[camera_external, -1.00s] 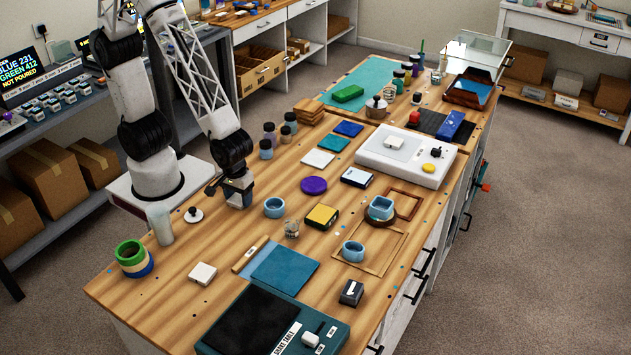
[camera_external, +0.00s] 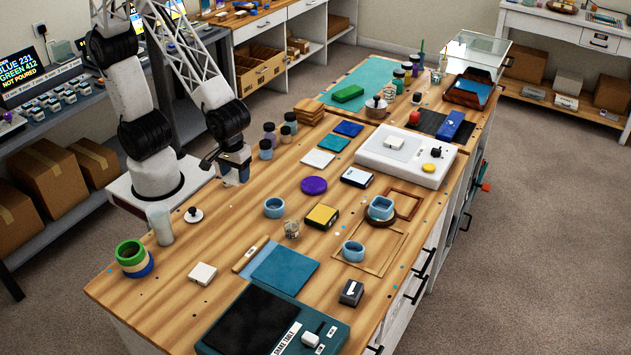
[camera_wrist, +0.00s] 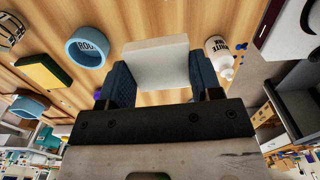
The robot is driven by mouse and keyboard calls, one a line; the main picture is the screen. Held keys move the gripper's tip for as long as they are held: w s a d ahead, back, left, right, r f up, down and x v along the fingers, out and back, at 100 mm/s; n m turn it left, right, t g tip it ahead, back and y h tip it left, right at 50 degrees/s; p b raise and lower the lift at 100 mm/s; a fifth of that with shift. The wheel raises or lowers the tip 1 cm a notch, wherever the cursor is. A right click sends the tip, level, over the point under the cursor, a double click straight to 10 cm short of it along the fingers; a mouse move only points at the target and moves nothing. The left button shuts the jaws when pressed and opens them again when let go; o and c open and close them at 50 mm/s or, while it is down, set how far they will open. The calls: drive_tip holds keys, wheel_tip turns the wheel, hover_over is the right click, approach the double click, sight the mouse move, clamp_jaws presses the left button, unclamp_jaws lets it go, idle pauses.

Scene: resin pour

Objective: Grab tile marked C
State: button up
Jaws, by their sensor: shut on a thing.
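My gripper (camera_external: 231,176) is raised above the left part of the wooden bench, near the dark-lidded bottles. In the wrist view its two dark blue fingers (camera_wrist: 158,78) are shut on the sides of a pale, off-white block (camera_wrist: 156,58). No letter can be read on the visible faces of the block, so I cannot tell whether it is marked C. In the external view the block is hardly visible at the fingers. A similar white block (camera_external: 203,274) lies on the bench near its front left, with no readable mark.
Dark-lidded bottles (camera_external: 267,149) stand just right of my gripper. A blue ring-shaped cup (camera_external: 274,207), a purple disc (camera_external: 314,185) and a yellow-topped block (camera_external: 322,217) lie further right.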

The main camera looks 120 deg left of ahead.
drive_tip(key=shift+r, duration=0.5)
idle(0.3)
